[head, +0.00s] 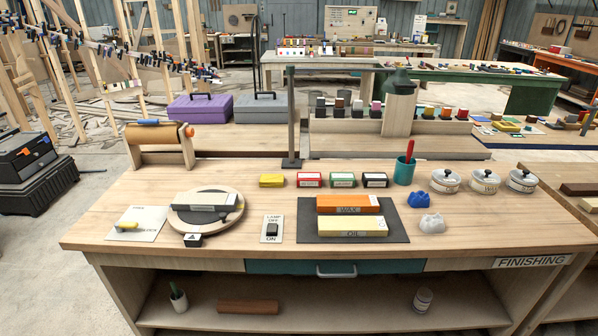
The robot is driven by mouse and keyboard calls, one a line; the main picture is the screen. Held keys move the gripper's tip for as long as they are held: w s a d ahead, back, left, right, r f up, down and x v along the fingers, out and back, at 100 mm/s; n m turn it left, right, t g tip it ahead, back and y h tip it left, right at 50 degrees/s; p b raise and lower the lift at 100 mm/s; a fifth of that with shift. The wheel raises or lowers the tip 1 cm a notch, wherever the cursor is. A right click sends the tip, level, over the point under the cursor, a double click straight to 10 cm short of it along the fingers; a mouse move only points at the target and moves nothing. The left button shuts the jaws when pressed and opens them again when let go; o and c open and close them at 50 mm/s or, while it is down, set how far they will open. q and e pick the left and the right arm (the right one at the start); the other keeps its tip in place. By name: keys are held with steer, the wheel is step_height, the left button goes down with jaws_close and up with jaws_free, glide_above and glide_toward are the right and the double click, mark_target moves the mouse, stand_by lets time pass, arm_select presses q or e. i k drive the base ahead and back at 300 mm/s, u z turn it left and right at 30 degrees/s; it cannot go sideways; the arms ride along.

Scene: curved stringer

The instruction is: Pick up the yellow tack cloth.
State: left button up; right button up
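A small flat yellow pad (272,180), which looks like the yellow tack cloth, lies on the wooden workbench (270,160). It is at the left end of a row, beside a red-edged box (310,180) and just in front of the lamp post's base. Nothing covers it. Neither of my grippers is in view.
A round turntable (232,220) and a lamp switch (271,229) stand in front of the pad. A dark mat (402,233) holds wax and oil blocks. A green cup (405,172) and lidded tins (446,181) stand right. A dark lamp post (291,120) rises behind the pad.

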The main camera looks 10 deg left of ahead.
mark_target(271, 181)
steer(key=u, duration=0.45)
steer(key=i, duration=0.95)
steer(key=u, duration=0.75)
